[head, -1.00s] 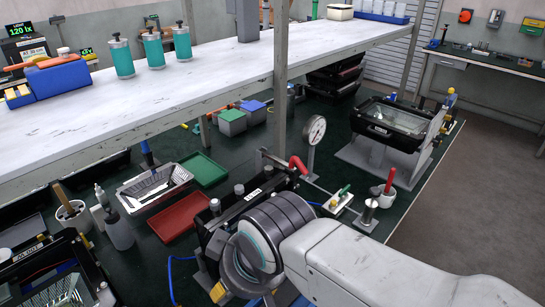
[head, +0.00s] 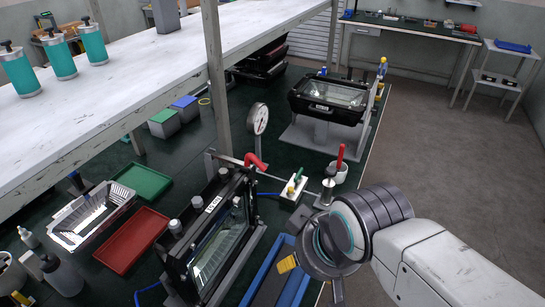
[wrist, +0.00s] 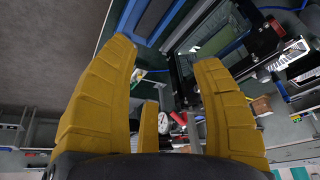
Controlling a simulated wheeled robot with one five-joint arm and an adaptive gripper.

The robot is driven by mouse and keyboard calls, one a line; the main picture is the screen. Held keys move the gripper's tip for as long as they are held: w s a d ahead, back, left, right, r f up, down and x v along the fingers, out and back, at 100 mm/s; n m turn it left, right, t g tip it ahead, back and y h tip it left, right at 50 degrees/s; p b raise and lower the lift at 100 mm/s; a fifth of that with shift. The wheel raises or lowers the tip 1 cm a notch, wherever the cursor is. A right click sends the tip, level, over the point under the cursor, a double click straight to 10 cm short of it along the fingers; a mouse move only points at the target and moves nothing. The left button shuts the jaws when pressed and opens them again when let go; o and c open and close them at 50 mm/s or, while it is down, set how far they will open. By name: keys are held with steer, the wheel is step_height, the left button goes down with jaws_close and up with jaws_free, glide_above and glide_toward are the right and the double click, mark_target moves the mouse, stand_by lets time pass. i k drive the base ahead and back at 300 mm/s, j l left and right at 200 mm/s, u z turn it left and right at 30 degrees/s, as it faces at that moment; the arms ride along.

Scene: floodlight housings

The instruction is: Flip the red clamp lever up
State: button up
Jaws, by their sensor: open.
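The red clamp lever (head: 256,161) is in the middle of the head view, at the end of a grey bar beside the upright floodlight housing (head: 212,232). The lever's bent red handle points to the right. My gripper is in front of and to the right of it, well apart; one yellow finger (head: 287,264) shows beyond my wrist. In the wrist view my gripper (wrist: 165,52) has its yellow fingers spread wide with nothing between them.
A dial gauge (head: 258,118) stands behind the lever. Another housing (head: 328,98) stands behind. Open floor is at right.

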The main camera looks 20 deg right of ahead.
mark_target(245, 166)
steer(key=l+u, duration=1.1)
steer(key=k+l+u, duration=0.2)
steer(key=l+u, duration=0.15)
steer(key=u, duration=0.2)
steer(key=k+l+u, duration=0.25)
steer(key=l+u, duration=0.25)
steer(key=k+l+u, duration=0.2)
steer(key=u, duration=0.35)
steer(key=k+l+u, duration=0.1)
steer(key=k+u, duration=0.3)
steer(key=u, duration=0.15)
steer(key=k+u, duration=0.35)
steer(key=u, duration=0.2)
steer(key=k+j+u, duration=0.2)
steer(key=k+u, duration=0.15)
steer(key=u, duration=0.2)
